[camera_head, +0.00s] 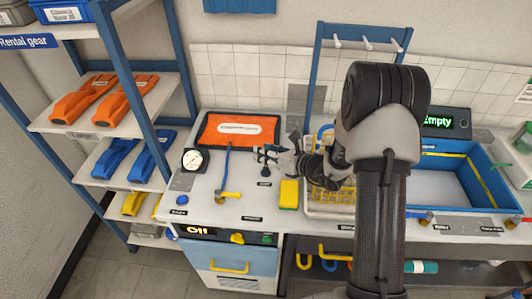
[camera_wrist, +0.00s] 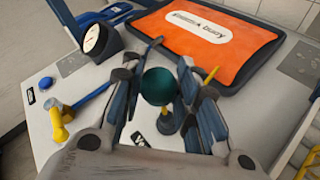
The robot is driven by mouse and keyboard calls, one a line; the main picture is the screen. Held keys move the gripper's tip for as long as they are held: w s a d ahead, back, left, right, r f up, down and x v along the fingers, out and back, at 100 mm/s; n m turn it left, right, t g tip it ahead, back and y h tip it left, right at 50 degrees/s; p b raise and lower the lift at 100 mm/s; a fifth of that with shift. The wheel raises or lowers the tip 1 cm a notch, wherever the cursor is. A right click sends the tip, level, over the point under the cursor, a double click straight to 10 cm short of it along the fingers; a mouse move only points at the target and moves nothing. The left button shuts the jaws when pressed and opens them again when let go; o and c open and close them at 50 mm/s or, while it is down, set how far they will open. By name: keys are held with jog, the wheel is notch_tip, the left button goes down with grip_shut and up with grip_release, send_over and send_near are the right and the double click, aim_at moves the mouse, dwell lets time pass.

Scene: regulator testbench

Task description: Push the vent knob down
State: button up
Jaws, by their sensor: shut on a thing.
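A dark teal round knob (camera_wrist: 158,86), which looks like the vent knob, sits between my fingers in the wrist view. Below it a grey round base (camera_wrist: 168,122) shows on the bench top. My gripper (camera_wrist: 164,92) is shut on the knob, one finger on each side. In the head view my gripper (camera_head: 268,156) is over the bench, right of the blue hose, and the knob is mostly hidden by the fingers. How far down the knob sits cannot be told.
A round gauge (camera_head: 195,160) and a yellow valve (camera_head: 229,195) with a blue hose stand to the left. An orange mat (camera_head: 238,129) lies behind. A yellow sponge (camera_head: 289,194) and a wire rack (camera_head: 325,205) are to the right. A blue-rimmed sink (camera_head: 440,180) is farther right.

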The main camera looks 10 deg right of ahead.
aim_at(266, 167)
grip_shut()
notch_tip(266, 167, down, 3)
jog(key=b, duration=0.2)
jog(key=shift+f+b, duration=0.2)
jog(key=shift+b, duration=0.1)
jog(key=shift+s, duration=0.1)
jog(key=o, duration=1.1)
grip_release()
jog(key=shift+r, duration=0.1)
jog(key=shift+r, duration=0.1)
notch_tip(266, 167, up, 10)
jog(key=shift+f, duration=0.1)
